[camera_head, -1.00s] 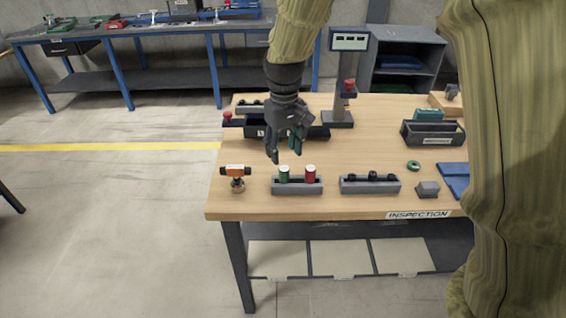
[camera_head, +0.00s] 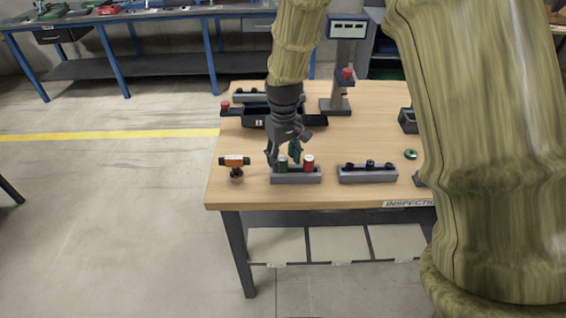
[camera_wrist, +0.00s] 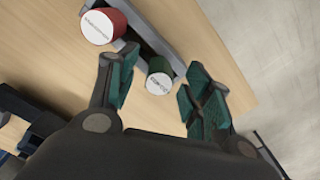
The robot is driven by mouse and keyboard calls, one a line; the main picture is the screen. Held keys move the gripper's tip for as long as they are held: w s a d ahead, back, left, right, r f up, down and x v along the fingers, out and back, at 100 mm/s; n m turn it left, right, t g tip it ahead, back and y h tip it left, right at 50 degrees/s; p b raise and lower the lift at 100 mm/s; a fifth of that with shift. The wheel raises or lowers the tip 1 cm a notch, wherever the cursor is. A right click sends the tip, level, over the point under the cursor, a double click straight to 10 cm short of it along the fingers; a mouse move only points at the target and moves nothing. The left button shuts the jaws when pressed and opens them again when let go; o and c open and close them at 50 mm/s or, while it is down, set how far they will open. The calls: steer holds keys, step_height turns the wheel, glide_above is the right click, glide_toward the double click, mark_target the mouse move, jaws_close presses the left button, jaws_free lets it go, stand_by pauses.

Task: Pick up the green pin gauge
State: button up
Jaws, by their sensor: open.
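The green pin gauge (camera_head: 282,164) stands upright in a grey holder (camera_head: 296,178) at the front left of the wooden bench. The red pin gauge (camera_head: 309,164) stands beside it, to its right, in the same holder. My gripper (camera_head: 283,155) is open and empty, pointing down just above the green gauge. In the wrist view the green gauge (camera_wrist: 159,83) shows its white labelled top between the two teal-padded fingers (camera_wrist: 160,95), apart from both. The red gauge (camera_wrist: 105,25) is to the upper left there, outside the fingers. How far the fingertips reach down beside the green gauge is unclear.
An orange and black tool (camera_head: 235,165) stands left of the holder. A second grey holder with black pieces (camera_head: 368,175) is to the right. A dark tray (camera_head: 254,115) and a gauge stand (camera_head: 340,105) are behind. A green ring (camera_head: 410,154) lies at right.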

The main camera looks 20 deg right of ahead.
mark_target(283, 167)
steer(key=shift+f, duration=1.35)
jaws_close()
